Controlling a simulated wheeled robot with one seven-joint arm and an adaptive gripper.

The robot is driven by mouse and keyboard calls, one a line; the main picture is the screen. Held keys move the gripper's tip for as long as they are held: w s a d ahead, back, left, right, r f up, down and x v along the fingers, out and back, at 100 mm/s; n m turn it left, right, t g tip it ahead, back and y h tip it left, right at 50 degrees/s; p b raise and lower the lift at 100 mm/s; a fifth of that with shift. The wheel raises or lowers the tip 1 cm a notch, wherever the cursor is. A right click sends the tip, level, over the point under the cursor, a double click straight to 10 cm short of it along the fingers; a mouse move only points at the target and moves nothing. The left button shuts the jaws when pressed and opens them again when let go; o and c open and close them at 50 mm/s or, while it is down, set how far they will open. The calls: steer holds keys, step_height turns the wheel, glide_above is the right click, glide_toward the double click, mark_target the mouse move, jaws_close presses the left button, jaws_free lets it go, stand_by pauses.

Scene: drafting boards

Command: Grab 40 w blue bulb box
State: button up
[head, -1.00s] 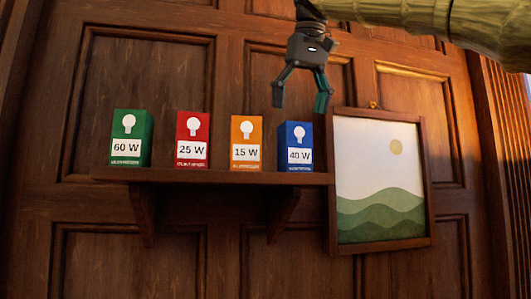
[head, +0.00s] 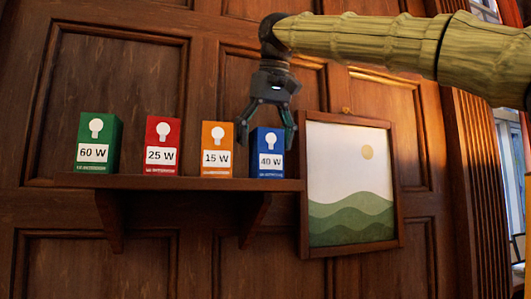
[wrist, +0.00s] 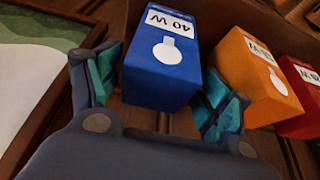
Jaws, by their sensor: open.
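The blue 40 W bulb box (head: 267,154) stands upright at the right end of the wooden shelf (head: 190,184). My gripper (head: 265,140) is open above and around the top of this box, one finger on each side. In the wrist view the blue box (wrist: 160,75) lies between the two teal-padded fingers (wrist: 160,95). I cannot tell whether either finger touches it.
The orange 15 W box (head: 216,150) stands close to the left of the blue box, near my left finger. Farther left are the red 25 W box (head: 161,147) and green 60 W box (head: 98,145). A framed landscape picture (head: 350,185) hangs on the right.

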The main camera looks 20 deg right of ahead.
mark_target(264, 153)
steer(key=x, duration=0.1)
steer(key=p+x, duration=0.1)
steer(key=shift+w+d+f, duration=0.1)
steer(key=shift+d+f, duration=0.2)
steer(key=shift+f, duration=0.05)
steer(key=shift+w+a+f, duration=0.15)
steer(key=shift+f, duration=0.2)
steer(key=c, duration=0.9)
